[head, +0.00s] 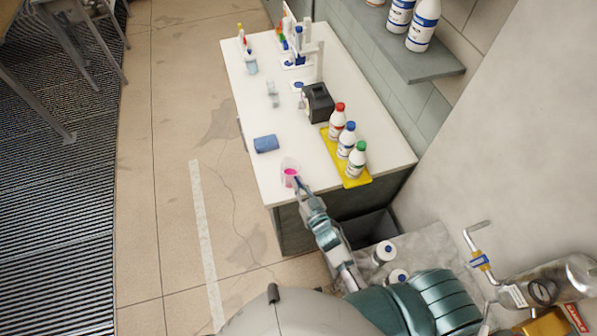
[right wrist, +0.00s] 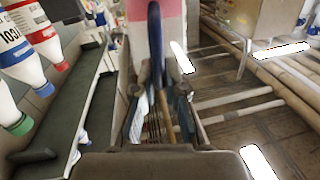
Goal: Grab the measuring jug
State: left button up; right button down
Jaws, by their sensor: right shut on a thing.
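The measuring jug (head: 291,170) is a small clear cup with pink liquid, at the near left corner of the white worktop in the head view. My right gripper (head: 298,183) reaches it from the front and is shut on its blue handle. In the right wrist view the handle (right wrist: 155,45) stands between the two fingers of the right gripper (right wrist: 158,98), with the pale and pink jug body (right wrist: 176,20) behind it. I cannot tell from the head view whether the jug's base touches the worktop. My left gripper is not in view.
A yellow tray (head: 357,183) with bottles with red, blue and green caps stands right of the jug. A blue folded cloth (head: 266,144) and a black device (head: 318,103) lie farther back. White bottles (head: 384,252) stand below the worktop's right side. A shelf (head: 433,66) overhangs at upper right.

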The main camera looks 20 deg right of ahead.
jog(key=s+a+p, duration=0.1)
jog(key=s+a, duration=0.1)
jog(key=s, duration=0.5)
jog(key=shift+r, duration=0.4)
